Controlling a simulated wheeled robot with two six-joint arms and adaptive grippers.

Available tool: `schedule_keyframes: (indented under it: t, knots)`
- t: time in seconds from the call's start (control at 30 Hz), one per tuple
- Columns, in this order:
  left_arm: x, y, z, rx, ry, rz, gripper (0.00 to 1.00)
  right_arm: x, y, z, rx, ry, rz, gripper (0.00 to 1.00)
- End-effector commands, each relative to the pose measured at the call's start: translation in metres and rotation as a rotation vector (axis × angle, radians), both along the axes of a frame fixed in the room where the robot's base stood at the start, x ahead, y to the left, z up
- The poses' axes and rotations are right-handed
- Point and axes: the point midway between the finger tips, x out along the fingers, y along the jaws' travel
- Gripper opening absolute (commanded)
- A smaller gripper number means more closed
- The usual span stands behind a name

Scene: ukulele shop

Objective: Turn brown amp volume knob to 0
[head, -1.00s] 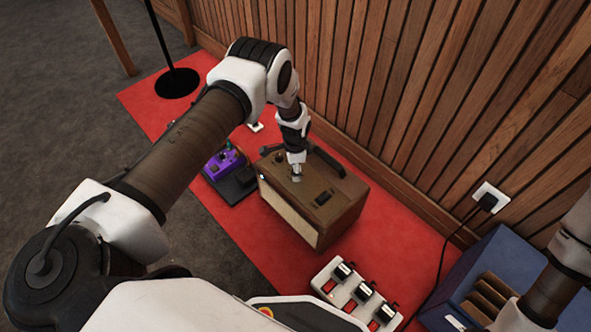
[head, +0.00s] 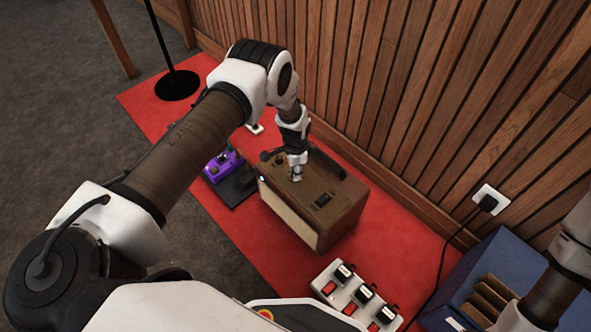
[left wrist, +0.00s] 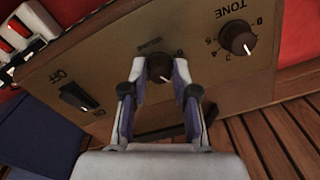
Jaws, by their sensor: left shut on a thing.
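The brown amp (head: 340,212) stands on the red mat, its control panel facing up. My left gripper (head: 296,176) reaches down onto this panel. In the left wrist view, the left gripper's fingers (left wrist: 160,82) are closed on either side of a dark volume knob (left wrist: 160,66), touching it. An ON/OFF switch (left wrist: 77,98) is on the other side. My right gripper is out of view.
A purple pedal (head: 222,165) lies left of the amp, and a white pedal unit with several switches (head: 355,296) lies in front. A blue crate (head: 490,262) stands at right. The wooden slat wall (head: 400,100) rises behind. A black cable (head: 450,245) runs from the outlet.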

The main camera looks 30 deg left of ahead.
Motion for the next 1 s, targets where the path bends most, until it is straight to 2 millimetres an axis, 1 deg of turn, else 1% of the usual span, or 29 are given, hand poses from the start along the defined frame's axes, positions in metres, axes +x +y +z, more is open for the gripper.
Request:
schedule_keyframes:
  t: [0.27,1.0]
  knots:
    - [-0.0001,-0.0001,-0.0007,0.0,0.0,0.223,0.0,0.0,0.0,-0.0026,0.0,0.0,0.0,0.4]
    - [-0.0002,-0.0001,-0.0005,0.0,0.0,0.923,0.0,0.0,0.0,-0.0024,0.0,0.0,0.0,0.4]
